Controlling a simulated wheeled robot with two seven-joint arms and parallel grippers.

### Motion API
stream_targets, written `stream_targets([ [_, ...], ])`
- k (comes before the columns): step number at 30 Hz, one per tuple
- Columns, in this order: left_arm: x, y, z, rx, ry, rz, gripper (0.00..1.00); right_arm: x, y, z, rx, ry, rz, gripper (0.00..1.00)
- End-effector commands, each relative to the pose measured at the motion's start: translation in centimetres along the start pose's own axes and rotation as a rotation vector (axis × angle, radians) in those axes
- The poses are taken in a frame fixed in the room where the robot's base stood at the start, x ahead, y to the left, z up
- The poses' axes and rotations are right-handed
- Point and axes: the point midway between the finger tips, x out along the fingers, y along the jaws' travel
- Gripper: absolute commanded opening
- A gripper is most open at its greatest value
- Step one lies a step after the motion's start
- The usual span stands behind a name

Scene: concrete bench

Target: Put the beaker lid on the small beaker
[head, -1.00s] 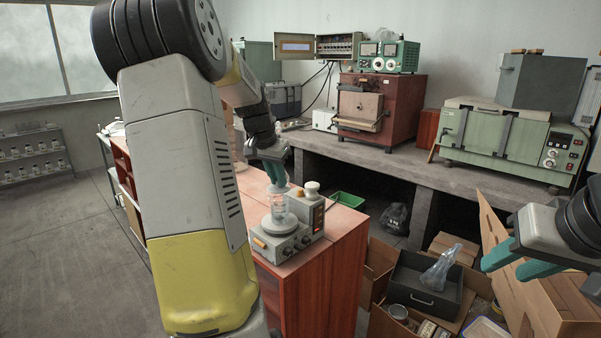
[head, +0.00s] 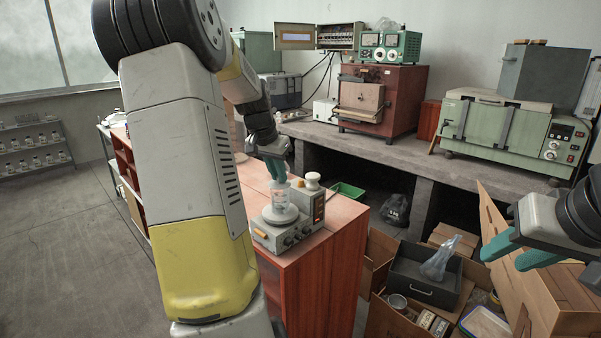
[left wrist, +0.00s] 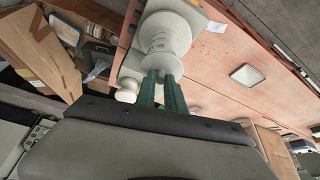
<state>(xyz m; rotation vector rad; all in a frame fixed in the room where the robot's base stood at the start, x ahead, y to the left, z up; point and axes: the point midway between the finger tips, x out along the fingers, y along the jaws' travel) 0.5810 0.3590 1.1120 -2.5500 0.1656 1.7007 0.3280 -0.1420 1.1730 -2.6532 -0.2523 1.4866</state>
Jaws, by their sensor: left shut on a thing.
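The small beaker (head: 281,206), clear with markings, stands upright on the round white plate of a grey stirrer on the red-brown cabinet. My left gripper (head: 279,180) points down at its top from above. In the left wrist view, the teal fingers (left wrist: 161,80) are close together at the top of the small beaker (left wrist: 164,36).
The stirrer (head: 288,236) has a white-capped item (head: 312,181) close to the right of the beaker. A cardboard box (head: 405,318) and a black tray (head: 425,275) lie below at the right. The cabinet top (head: 345,222) is clear right of the stirrer.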

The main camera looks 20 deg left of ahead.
Motion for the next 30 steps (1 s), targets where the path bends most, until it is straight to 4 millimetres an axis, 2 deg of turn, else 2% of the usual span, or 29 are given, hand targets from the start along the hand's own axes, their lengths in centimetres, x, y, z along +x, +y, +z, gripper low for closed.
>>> stream_targets([
  [20, 0.43, 0.02, 0.2, 0.0, -0.001, 0.001, 0.0, 0.0, 0.0, 0.0, 0.0, 0.0, 0.0, 0.39],
  [21, 0.43, 0.02, 0.19, 0.0, -0.001, 0.001, 0.16, 0.0, 0.0, 0.0, 0.0, 0.0, 0.0, 0.39],
  [24, 0.43, 0.02, 0.19, 0.0, -0.001, 0.0, 0.35, 0.0, 0.0, 0.0, 0.0, 0.0, 0.0, 0.39],
  [25, 0.42, 0.01, 0.19, 0.0, -0.001, 0.0, 0.39, 0.0, 0.0, 0.0, 0.0, 0.0, 0.0, 0.39],
  [30, 0.42, 0.01, 0.19, 0.0, 0.0, 0.0, 0.39, 0.0, 0.0, 0.0, 0.0, 0.0, 0.0, 0.39],
])
